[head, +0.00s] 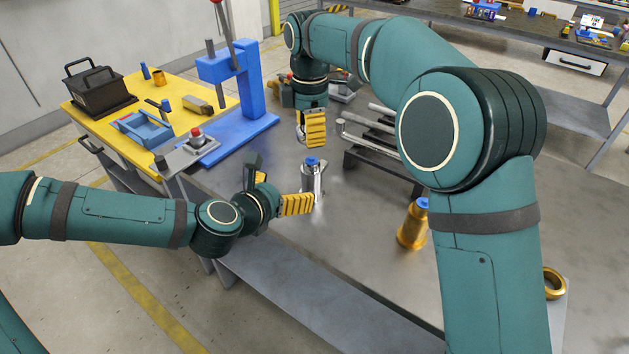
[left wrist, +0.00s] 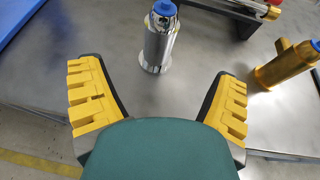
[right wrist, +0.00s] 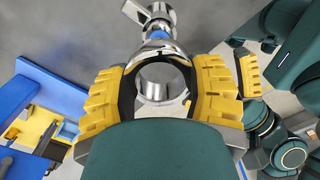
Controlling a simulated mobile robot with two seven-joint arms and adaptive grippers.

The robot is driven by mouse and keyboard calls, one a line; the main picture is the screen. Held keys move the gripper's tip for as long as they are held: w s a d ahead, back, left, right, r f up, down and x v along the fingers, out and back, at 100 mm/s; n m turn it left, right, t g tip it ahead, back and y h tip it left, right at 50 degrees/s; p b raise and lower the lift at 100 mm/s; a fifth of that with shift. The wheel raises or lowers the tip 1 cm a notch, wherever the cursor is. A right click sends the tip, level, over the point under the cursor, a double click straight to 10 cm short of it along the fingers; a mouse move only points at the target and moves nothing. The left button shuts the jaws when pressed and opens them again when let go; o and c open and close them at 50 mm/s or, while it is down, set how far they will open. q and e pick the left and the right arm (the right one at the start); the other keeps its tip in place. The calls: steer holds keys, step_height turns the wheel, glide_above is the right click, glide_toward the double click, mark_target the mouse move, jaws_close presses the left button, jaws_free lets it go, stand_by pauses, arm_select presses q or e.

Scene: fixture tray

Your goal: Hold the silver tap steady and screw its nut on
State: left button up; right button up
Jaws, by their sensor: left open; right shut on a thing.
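The silver tap (head: 312,182) stands upright on the grey bench, with a blue top. It also shows in the left wrist view (left wrist: 158,45), between and beyond the spread fingers of my left gripper (left wrist: 158,95). My left gripper (head: 286,186) is open beside the tap, with a visible gap to it. My right gripper (head: 308,142) is above the tap, pointing down. In the right wrist view it is shut on the silver nut (right wrist: 160,51), a ring with an open hole. The nut is apart from the tap in the head view, mostly hidden by the fingers.
A brass tap (head: 411,230) stands to the right, and a brass nut (head: 553,283) lies farther right. A dark rack with metal bars (head: 368,146) is behind the silver tap. A blue press (head: 238,105) stands at the left. The bench front is clear.

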mark_target(313, 174)
arm_select(q)
steer(key=x, duration=1.2)
steer(key=c, duration=1.4)
arm_select(e)
steer(key=shift+f, duration=2.5)
